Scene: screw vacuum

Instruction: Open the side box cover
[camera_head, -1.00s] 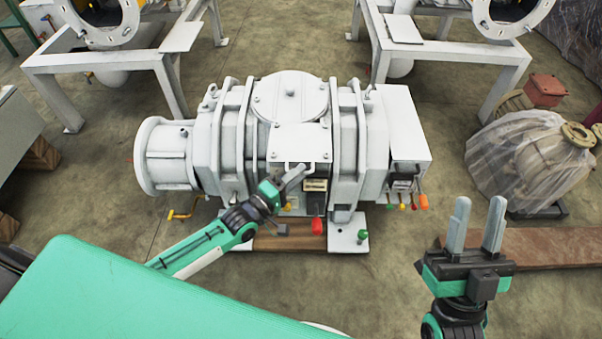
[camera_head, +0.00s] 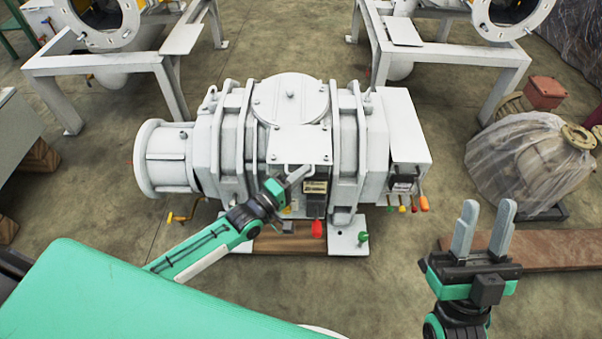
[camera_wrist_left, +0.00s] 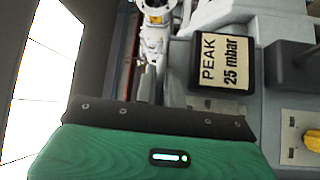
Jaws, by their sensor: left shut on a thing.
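The white side box cover (camera_head: 300,145) is a flat plate with corner bolts on the front of the white vacuum pump (camera_head: 345,130), below its round lid. A thin handle loop shows at its lower edge. My left gripper (camera_head: 297,175) is shut on the handle, with its grey fingers at that lower edge. The fingers hide part of the grip. My right gripper (camera_head: 483,230) is open and empty, fingers up, right of the pump.
A red knob (camera_head: 317,228) and a green knob (camera_head: 363,238) sit low at the pump's front. Small coloured levers (camera_head: 423,203) stick out at its right. A plastic-wrapped machine (camera_head: 530,160) stands at the right.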

